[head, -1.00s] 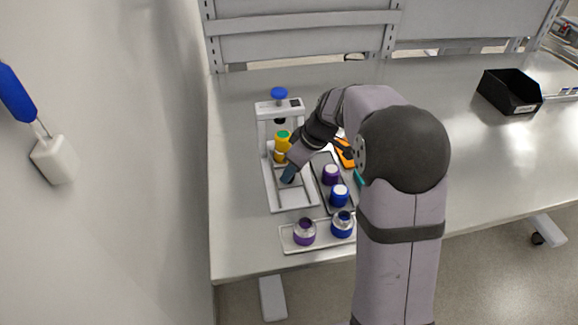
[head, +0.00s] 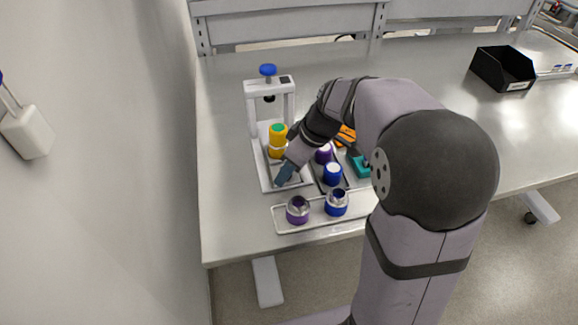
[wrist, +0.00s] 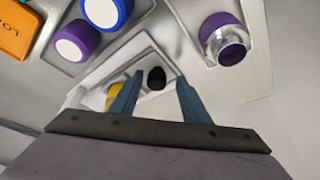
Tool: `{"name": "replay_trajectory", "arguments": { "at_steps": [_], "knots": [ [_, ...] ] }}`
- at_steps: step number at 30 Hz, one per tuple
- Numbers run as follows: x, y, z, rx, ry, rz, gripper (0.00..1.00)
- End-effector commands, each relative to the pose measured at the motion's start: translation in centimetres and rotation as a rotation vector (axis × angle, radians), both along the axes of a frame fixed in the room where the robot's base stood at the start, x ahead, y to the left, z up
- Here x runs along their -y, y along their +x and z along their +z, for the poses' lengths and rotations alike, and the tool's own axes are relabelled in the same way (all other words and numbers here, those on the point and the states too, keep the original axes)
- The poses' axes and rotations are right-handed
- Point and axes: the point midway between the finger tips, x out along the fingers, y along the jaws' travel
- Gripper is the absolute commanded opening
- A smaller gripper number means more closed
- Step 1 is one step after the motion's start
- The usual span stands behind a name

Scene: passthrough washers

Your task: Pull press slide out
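The white press (head: 287,104), with a blue knob (head: 268,70) on top, stands at the left of the table. A yellow piece with a green top (head: 278,136) stands on its slide, in front of the uprights. My gripper (head: 283,178) is low over the front part of the press base (head: 266,184). In the wrist view its two blue fingers (wrist: 160,76) are apart, with a dark round knob (wrist: 156,79) between them. Gaps show on both sides of the knob. The yellow piece is partly hidden behind the left finger. The gripper hides part of the slide.
A tray (head: 282,226) with a purple jar (head: 297,211) and a blue jar (head: 336,203) lies in front. A white-topped blue jar (head: 332,174) and a purple one (head: 323,155) stand close to the right. A black bin (head: 503,68) is far right.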

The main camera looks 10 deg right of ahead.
Motion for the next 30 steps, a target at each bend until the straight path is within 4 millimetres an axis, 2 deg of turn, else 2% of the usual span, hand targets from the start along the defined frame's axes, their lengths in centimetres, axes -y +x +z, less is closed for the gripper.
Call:
{"name": "replay_trajectory", "arguments": {
  "at_steps": [10,24,30],
  "knots": [
    [0.2,0.0,0.6,0.005,0.000,-0.002,0.43],
    [1.8,-1.6,5.9,0.005,-0.001,-0.002,0.43],
    [2.0,-1.9,6.8,0.003,-0.002,0.000,0.43]
  ]
}}
